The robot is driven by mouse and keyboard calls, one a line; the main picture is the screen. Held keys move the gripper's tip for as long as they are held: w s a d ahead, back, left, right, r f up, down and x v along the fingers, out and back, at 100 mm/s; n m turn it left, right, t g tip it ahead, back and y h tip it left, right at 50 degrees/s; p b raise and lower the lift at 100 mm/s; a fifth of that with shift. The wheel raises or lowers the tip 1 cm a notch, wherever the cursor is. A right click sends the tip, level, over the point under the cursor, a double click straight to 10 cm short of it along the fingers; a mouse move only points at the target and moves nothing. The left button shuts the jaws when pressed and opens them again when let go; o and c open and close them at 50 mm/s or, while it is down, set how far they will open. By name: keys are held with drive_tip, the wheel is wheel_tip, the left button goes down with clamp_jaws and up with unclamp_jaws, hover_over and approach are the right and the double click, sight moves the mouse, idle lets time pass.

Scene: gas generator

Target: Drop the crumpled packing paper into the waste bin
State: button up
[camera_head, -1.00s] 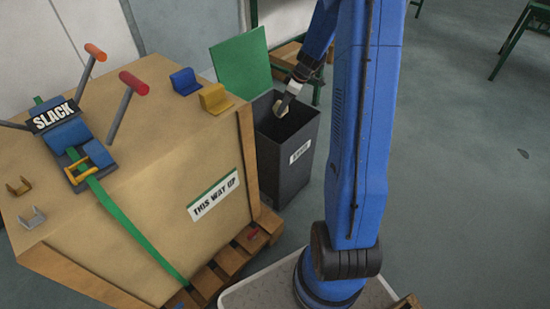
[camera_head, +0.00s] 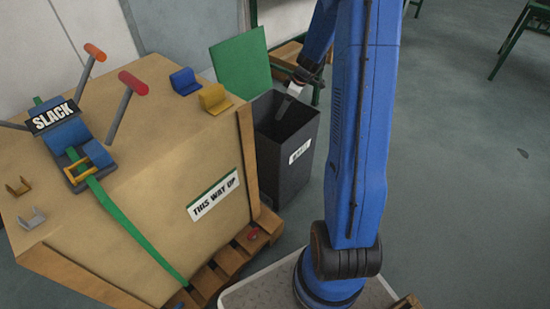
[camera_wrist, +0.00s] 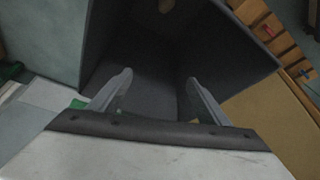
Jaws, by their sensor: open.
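The dark grey waste bin (camera_head: 285,165) stands upright beside the crate, with a white label on its front. My gripper (camera_head: 284,110) is at the bin's mouth, pointing down into it. In the wrist view its two fingers (camera_wrist: 158,80) are apart with nothing between them, in front of the bin's dark inside (camera_wrist: 155,110).
A large crate (camera_head: 150,190) on a wooden pallet (camera_head: 228,262) stands left of the bin, with a strap, levers and small brackets on top. A green panel (camera_head: 241,64) stands behind the bin. Open floor (camera_head: 460,180) lies to the right.

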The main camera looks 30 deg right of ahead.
drive_tip(key=v, duration=1.7)
drive_tip(key=shift+s+d, duration=0.1)
